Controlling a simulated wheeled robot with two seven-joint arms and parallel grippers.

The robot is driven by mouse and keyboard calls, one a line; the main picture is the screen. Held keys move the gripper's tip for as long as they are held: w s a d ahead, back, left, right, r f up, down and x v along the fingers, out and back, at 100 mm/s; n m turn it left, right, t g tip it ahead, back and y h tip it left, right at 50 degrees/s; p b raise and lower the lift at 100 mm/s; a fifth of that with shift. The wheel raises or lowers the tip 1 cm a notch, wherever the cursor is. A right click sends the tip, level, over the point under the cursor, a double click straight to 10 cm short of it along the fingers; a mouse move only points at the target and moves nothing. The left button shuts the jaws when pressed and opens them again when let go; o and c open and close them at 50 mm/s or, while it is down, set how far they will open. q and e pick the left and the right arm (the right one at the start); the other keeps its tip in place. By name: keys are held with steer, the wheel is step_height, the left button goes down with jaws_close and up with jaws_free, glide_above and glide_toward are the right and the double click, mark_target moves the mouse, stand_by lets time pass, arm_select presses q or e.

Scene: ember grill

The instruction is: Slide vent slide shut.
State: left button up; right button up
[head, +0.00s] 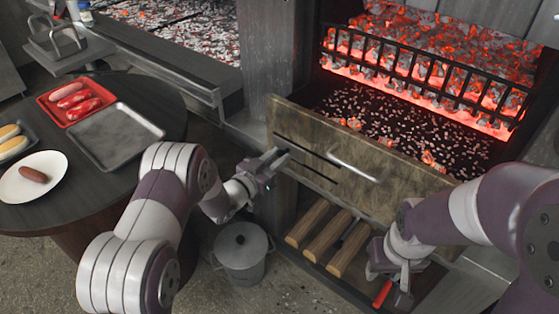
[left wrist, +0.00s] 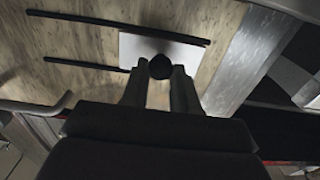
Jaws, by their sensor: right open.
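The vent slide is a pale metal plate (left wrist: 130,45) with a round black knob (left wrist: 160,66), on the speckled drawer front (head: 372,182). Two long dark slots (left wrist: 85,66) run beside it and show uncovered to the plate's left in the left wrist view. My left gripper (head: 270,163) is at the left end of the drawer front, its fingers on both sides of the knob and apparently touching it. In the head view the gripper largely hides the plate and knob. My right gripper (head: 392,280) is open and low at the right, away from the slide.
A bar handle (head: 355,167) sticks out from the drawer front, right of the slots. Glowing coals (head: 430,60) burn behind a black grate above. Logs (head: 335,240) and a lidded pot (head: 241,250) are below. A red-handled object (head: 382,294) is by my right gripper.

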arm_select(q)
steer(key=o, duration=0.4)
steer(key=shift+w+a, duration=0.15)
steer(key=shift+a, duration=0.05)
steer(key=p+v, duration=0.1)
steer(key=v, duration=1.1)
steer(key=shift+s+a, duration=0.2)
steer(key=shift+s, duration=0.1)
